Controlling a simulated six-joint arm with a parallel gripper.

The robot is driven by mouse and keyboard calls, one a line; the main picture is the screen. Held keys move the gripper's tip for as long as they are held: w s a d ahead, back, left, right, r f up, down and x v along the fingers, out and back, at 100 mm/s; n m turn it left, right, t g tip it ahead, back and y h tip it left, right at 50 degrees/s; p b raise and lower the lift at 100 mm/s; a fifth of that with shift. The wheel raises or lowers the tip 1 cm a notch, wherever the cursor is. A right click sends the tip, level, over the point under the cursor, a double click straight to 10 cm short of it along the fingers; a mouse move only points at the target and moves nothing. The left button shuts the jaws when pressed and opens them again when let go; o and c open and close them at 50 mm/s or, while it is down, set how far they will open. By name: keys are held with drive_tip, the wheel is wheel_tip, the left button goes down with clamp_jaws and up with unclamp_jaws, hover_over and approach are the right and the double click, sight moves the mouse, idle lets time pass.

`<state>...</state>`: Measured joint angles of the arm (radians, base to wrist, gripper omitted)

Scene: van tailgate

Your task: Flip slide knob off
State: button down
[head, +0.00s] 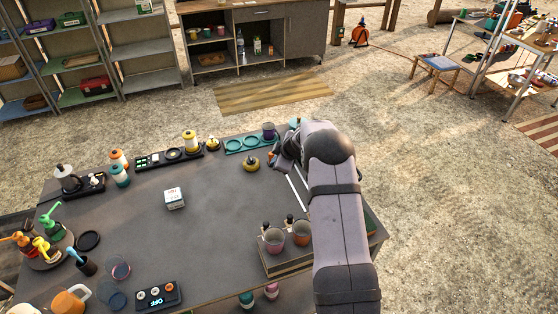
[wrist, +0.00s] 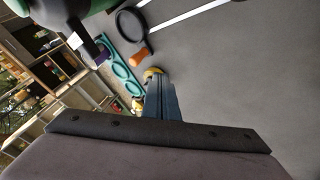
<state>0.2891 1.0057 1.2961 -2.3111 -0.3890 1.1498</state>
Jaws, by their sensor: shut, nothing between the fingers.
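A black control panel (head: 158,296) marked OFF lies at the table's front edge in the head view, with several small round knobs on its top. Which part of it is the slide knob is too small to tell. My gripper (head: 275,162) is over the far right part of the table, well away from this panel. It is mostly hidden by my own arm in the head view. In the wrist view my gripper (wrist: 158,92) shows its fingers together and empty. The control panel does not show in the wrist view.
A white box (head: 174,198) stands mid-table with clear surface around it. A teal tray (head: 238,146) and a black strip with a yellow jar (head: 190,140) line the far edge. Cups (head: 274,240) stand at the right. Pump bottles (head: 42,246) stand at the left.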

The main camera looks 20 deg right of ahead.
drive_tip(key=shift+v, duration=1.9)
